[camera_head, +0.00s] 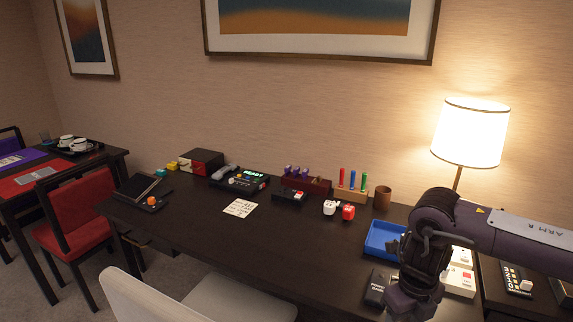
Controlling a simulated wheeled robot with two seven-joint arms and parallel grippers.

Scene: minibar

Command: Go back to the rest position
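My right arm (500,232), marked "ARM R", comes in from the right and bends down over the right end of the dark desk (215,240). My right gripper (408,302) is low in the picture, near the desk's front edge, beside a small black box (376,287). Its fingertips do not show clearly, so I cannot tell whether it is open or holds anything. My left arm and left gripper are not in view.
A blue tray (377,240) and white boxes (462,280) are close to my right arm. A lit lamp (470,132) stands behind it. A pale chair (140,297) is in front of the desk. The desk's front middle is clear.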

